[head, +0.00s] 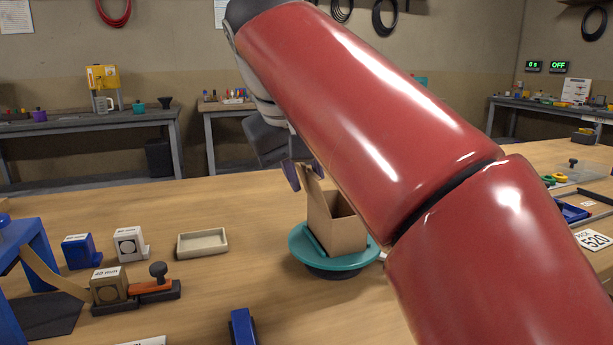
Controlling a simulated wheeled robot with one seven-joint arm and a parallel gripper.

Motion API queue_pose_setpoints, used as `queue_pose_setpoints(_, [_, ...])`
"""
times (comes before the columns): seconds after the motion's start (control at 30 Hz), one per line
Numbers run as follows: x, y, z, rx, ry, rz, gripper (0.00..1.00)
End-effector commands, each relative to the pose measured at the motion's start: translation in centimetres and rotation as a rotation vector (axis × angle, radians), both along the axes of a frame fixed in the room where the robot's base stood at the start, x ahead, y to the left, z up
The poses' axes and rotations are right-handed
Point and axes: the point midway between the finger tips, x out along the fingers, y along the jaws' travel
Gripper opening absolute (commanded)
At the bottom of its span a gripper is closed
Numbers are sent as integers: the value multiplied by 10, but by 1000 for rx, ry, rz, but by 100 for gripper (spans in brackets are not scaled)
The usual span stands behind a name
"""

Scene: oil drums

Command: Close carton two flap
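An open brown cardboard carton (345,232) stands on a round teal turntable (300,255) near the middle of the table. One flap (314,188) stands up at its left rear edge. My gripper (303,175) points down at this raised flap, with its two dark purple fingers apart. The flap's top reaches up near the fingers; I cannot tell whether either finger touches it. My red arm crosses the right half of the view and hides the area right of and behind the carton. No number shows on the carton.
A shallow beige tray (203,243) lies left of the turntable. Labelled blue (80,252) and white (130,245) blocks, and an orange-handled tool (152,284), stand farther left. A blue object (242,327) is at the front. The table between tray and turntable is clear.

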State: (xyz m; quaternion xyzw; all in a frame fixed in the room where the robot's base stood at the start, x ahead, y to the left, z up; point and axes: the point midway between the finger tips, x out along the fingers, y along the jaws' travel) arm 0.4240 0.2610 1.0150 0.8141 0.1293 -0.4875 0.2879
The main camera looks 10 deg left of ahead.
Motion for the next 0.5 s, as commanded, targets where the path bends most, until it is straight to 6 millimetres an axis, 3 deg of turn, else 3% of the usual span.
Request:
queue_pose_setpoints(0.2, [7,-1,-13,1,0,1,25])
queue_pose_setpoints(0.47, [8,-1,-14,2,0,0,25])
queue_pose_setpoints(0.5, [8,-1,-14,2,0,0,21])
